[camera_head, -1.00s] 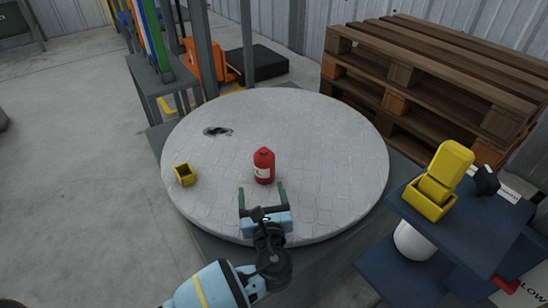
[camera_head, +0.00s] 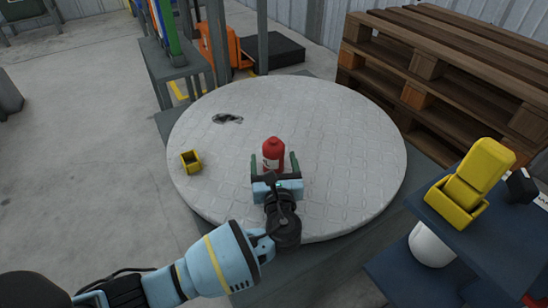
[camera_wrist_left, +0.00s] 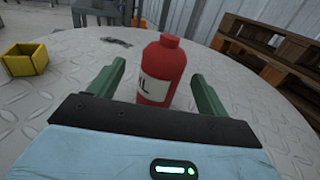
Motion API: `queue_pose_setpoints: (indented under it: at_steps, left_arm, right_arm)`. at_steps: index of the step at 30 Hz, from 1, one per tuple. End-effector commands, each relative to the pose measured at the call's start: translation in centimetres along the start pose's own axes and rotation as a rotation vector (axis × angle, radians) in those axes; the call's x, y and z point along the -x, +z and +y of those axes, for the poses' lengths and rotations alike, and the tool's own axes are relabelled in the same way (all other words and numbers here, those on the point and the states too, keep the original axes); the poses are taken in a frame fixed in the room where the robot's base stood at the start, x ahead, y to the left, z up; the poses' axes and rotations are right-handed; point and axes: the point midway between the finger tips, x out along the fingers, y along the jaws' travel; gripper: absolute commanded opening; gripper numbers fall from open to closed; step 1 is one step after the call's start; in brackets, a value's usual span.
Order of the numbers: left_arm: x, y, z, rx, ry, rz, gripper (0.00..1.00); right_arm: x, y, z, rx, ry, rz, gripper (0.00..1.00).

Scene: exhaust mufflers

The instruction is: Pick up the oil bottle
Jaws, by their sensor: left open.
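The oil bottle (camera_head: 273,153) is red with a white label and stands upright on the round grey metal table (camera_head: 345,140). In the left wrist view the bottle (camera_wrist_left: 163,70) stands between the two green fingers, with a gap showing on each side. My left gripper (camera_head: 274,165) is open, with one finger to each side of the bottle in the head view. The bottle's lower part is hidden behind the gripper body. My right gripper is not in view.
A small yellow box (camera_head: 191,161) sits on the table's left side, and a dark object (camera_head: 228,118) lies towards the back. A blue stand with a yellow bin (camera_head: 455,200) is at the right. Wooden pallets (camera_head: 440,80) are stacked behind. The table's right side is clear.

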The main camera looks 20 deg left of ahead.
Motion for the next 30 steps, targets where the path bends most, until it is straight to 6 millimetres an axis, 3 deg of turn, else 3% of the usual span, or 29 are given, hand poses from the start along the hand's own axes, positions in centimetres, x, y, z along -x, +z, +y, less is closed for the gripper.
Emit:
queue_pose_setpoints:
  at_steps: [7, 17, 28, 30]
  left_arm:
    - [-3.3, -0.2, -0.3, -0.002, -0.001, 0.001, 0.77]
    - [-3.8, 0.1, -0.3, -0.001, -0.001, 0.001, 0.76]
    - [-3.8, 0.0, -0.3, 0.0, -0.001, 0.001, 0.28]
    - [-3.8, 0.1, -0.3, 0.0, -0.001, 0.0, 0.26]
  right_arm:
    - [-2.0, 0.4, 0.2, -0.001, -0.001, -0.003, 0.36]
    - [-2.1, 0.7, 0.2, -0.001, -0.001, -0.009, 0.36]
    - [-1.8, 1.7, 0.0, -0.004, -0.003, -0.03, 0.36]
    - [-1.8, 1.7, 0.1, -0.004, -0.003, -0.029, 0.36]
